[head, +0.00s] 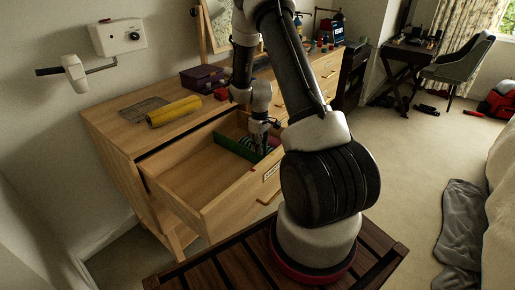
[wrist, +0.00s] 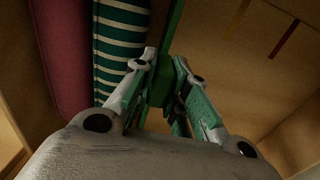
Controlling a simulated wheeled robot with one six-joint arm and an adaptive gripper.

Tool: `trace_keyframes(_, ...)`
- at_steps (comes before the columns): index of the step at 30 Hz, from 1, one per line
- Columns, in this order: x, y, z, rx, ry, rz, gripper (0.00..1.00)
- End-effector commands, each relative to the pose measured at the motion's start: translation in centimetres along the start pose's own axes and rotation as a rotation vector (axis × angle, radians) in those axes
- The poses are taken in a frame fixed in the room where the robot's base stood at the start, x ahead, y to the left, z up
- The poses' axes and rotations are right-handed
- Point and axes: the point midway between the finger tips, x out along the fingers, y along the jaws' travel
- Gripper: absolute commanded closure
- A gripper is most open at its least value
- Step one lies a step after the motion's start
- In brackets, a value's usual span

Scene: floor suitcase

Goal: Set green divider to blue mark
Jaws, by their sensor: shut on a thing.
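The green divider (wrist: 172,40) stands in the open drawer (head: 186,181). In the wrist view it runs up from between my fingers, and it also shows as a green strip in the head view (head: 236,148). My gripper (wrist: 160,88) is shut on the divider, with a finger on each side. In the head view my gripper (head: 262,148) reaches down into the drawer, partly hidden by my arm.
A green-and-white striped roll (wrist: 120,42) and a maroon roll (wrist: 64,60) lie left of the divider. The drawer's left part looks empty in the head view. A yellow roll (head: 174,111) and a purple box (head: 202,77) rest on the dresser top (head: 125,128).

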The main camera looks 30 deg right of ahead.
Motion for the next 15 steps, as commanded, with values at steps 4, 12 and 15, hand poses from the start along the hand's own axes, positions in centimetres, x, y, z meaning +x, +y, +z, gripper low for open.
trace_keyframes(4,-0.02,0.01,-0.05,0.000,0.001,0.001,1.00)
trace_keyframes(12,-0.02,-0.02,-0.04,0.000,0.001,0.001,0.62)
trace_keyframes(15,-0.01,-0.02,-0.03,0.000,0.001,0.000,0.62)
